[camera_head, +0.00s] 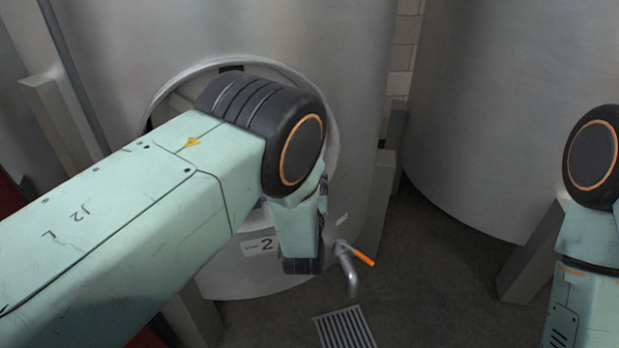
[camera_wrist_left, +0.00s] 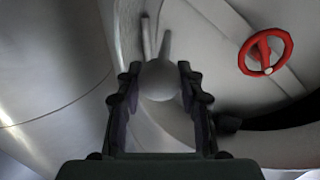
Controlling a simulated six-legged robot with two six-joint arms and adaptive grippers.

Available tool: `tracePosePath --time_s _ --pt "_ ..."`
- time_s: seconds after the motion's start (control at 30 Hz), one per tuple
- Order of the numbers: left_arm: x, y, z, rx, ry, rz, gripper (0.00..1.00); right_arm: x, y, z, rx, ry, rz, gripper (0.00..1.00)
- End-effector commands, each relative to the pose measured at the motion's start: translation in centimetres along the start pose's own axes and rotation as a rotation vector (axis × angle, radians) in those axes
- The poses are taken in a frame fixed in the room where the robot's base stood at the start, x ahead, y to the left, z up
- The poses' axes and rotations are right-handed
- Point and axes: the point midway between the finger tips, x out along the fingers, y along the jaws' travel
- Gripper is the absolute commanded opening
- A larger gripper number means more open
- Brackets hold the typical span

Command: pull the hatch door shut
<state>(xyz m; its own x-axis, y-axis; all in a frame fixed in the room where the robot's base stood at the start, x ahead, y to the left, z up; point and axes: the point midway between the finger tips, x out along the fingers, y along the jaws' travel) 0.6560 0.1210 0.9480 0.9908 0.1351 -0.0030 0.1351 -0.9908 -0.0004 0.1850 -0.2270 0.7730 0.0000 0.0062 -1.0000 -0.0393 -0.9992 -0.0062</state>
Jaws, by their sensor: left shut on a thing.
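In the left wrist view my left gripper (camera_wrist_left: 160,76) is shut on a grey, round-ended handle (camera_wrist_left: 160,84), with one dark finger on each side of it. The pale grey hatch door (camera_wrist_left: 215,70) lies behind the handle. It carries a cross bar and a red handwheel (camera_wrist_left: 265,52) at upper right. A dark gap shows along its lower right side. In the head view the hatch's oval rim (camera_head: 165,88) is on the steel tank, and my left arm covers most of the opening. My left jaws are hidden there. My right arm shows at the right edge, its gripper out of view.
The tank (camera_head: 240,30) has a "2" label (camera_head: 260,246) and an outlet pipe (camera_head: 348,265) with an orange lever (camera_head: 362,256) below the hatch. A floor drain (camera_head: 344,328) lies in front. A second tank (camera_head: 500,110) stands at right. Dark floor between is clear.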

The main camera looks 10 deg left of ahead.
Motion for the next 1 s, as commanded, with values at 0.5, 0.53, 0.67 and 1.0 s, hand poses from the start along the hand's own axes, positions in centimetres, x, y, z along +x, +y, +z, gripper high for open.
tracePosePath --time_s 0.5,0.53,0.67,1.0 --pt "0.1 0.0 -0.2 -0.002 0.006 -0.001 0.6 0.0 0.0 0.0 0.0 0.0 0.0 0.4" --pt "0.0 0.0 -0.2 -0.002 0.005 -0.001 0.6 0.0 0.0 0.0 0.0 0.0 0.0 0.4" --pt "0.0 0.0 -0.2 -0.001 0.004 -0.002 0.6 0.0 0.0 0.0 0.0 0.0 0.0 0.4" --pt "0.0 -0.8 0.1 -0.001 0.004 0.013 0.6 1.4 0.0 0.0 0.0 0.0 0.0 0.4"
